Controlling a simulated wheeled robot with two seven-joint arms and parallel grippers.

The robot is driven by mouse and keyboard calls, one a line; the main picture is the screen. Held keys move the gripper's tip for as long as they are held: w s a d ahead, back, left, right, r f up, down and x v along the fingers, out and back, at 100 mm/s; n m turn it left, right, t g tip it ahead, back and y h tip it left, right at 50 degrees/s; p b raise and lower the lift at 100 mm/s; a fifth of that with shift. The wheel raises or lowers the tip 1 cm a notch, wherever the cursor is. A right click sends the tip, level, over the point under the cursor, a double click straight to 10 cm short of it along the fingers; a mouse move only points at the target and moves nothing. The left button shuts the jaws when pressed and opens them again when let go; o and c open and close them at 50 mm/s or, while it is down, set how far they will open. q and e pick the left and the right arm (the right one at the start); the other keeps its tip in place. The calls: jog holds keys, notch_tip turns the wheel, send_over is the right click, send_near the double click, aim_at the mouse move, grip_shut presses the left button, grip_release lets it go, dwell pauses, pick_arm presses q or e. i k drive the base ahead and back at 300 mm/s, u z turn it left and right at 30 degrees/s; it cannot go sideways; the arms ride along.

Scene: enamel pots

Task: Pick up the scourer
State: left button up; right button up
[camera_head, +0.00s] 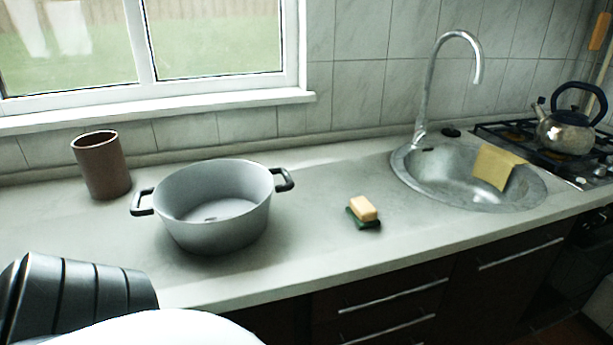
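A small two-layer block lies on the counter between the pot and the sink. Its lower layer is a dark green pad, which looks like the scourer (356,222). A pale yellow sponge-like piece (363,208) sits on top of it and hides most of its upper face. I cannot tell whether the two are joined. Neither of my gripper's fingertips shows. A dark ribbed part and a white rounded part at the lower left look like parts of my own arm, well apart from the scourer.
A grey two-handled pot (212,232) stands left of the scourer, with a brown cup (101,166) behind it. The sink (430,185) has a yellow cloth (495,166) over its rim. A kettle (566,133) stands on the stove. The counter (320,245) around the scourer is clear.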

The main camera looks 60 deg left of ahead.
aim_at(364, 215)
jog(key=u, duration=1.4)
